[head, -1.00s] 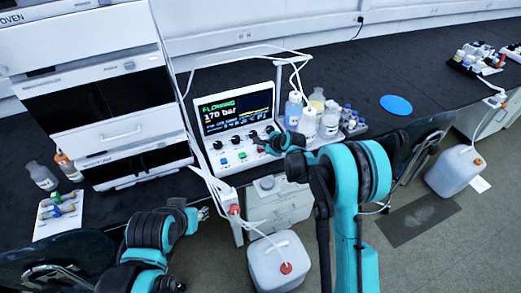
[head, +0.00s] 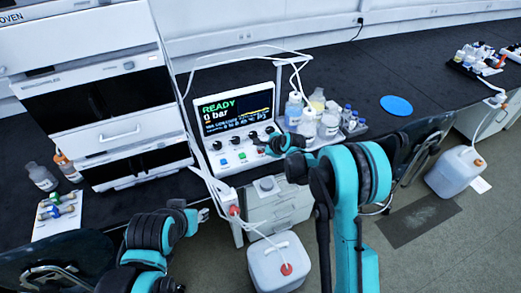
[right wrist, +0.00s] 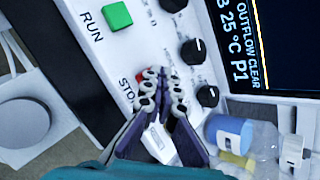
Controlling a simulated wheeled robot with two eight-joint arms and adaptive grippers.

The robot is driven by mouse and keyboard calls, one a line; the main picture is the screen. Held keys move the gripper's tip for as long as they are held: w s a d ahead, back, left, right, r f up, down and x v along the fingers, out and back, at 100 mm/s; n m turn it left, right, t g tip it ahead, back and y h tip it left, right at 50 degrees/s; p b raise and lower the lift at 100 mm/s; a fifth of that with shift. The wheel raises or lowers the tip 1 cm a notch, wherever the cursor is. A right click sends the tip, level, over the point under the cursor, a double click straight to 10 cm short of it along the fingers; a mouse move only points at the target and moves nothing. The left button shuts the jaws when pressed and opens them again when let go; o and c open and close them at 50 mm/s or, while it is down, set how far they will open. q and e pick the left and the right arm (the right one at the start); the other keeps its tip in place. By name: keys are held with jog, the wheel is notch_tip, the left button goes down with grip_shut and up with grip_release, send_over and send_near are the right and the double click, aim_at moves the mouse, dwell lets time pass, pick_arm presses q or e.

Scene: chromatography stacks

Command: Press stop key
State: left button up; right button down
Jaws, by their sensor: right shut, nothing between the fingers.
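The control panel (head: 213,160) stands on the bench, and its screen (head: 235,110) reads READY and 0 bar. In the right wrist view the red stop key (right wrist: 142,75) is mostly hidden behind my right fingertips, beside the partly covered word STOP. The green run key (right wrist: 117,16) lies above it, uncovered. My right gripper (right wrist: 161,85) is shut and empty, its tips at the stop key; whether they touch it I cannot tell. It also shows in the head view (head: 264,146). My left gripper (head: 202,213) is low by the bench's front edge, too small to judge.
Black knobs (right wrist: 194,50) sit close to the right fingertips. Bottles (head: 293,110) stand just right of the panel. White tubing (head: 215,180) hangs at its front left. A white canister (head: 278,265) stands on the floor below. The bench behind the blue disc (head: 396,105) is clear.

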jog(key=shift+r+p, duration=0.4)
jog(key=shift+r, duration=0.4)
jog(key=shift+r, duration=0.1)
jog(key=shift+r+p, duration=1.5)
jog(key=shift+r, duration=0.95)
